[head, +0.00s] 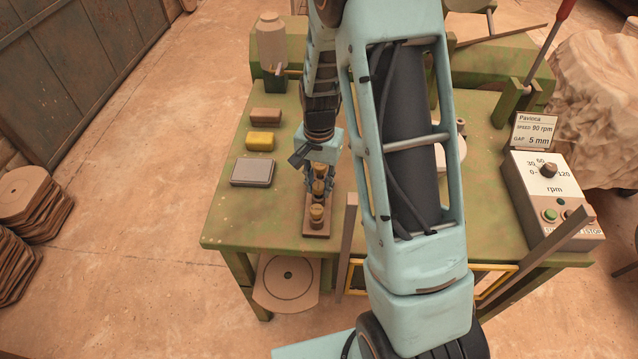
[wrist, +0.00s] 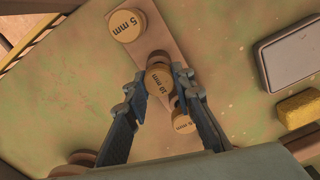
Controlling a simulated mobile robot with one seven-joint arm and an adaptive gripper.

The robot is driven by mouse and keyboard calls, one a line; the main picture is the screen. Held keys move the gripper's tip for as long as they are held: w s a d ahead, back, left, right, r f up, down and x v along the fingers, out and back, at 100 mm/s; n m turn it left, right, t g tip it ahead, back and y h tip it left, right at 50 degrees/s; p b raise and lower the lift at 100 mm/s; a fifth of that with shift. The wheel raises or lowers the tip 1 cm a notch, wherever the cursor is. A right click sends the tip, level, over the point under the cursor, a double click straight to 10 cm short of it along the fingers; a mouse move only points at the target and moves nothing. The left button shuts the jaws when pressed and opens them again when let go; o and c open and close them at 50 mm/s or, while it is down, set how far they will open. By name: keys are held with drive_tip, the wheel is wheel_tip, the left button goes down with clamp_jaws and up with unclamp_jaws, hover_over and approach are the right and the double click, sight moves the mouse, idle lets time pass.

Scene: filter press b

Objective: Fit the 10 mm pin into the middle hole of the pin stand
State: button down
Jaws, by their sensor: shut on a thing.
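The pin stand is a brown strip on the green table, seen in the head view (head: 317,232) and the wrist view (wrist: 172,38). My gripper (wrist: 159,80) is shut on the brass-topped 10 mm pin (wrist: 158,79), over the middle of the stand. I cannot tell how deep the pin sits, since its lower part is hidden. The 5 mm pin (wrist: 125,25) stands at one end of the stand. Another pin (wrist: 182,122), its number partly hidden, is at the other end. In the head view my gripper (head: 318,185) is partly hidden among the pins.
A grey block (head: 252,172), a yellow block (head: 260,141) and a brown block (head: 266,115) lie left of the stand. A grey bottle-like thing (head: 271,40) stands behind. A control box (head: 550,195) is at the right. The table's front left is clear.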

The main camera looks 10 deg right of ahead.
sight(319, 184)
drive_tip(key=shift+f, duration=0.1)
drive_tip(key=shift+f, duration=0.15)
drive_tip(key=c, duration=1.7)
unclamp_jaws()
drive_tip(key=shift+o, duration=0.2)
wheel_tip(319, 184, up, 12)
drive_tip(key=shift+r, duration=0.25)
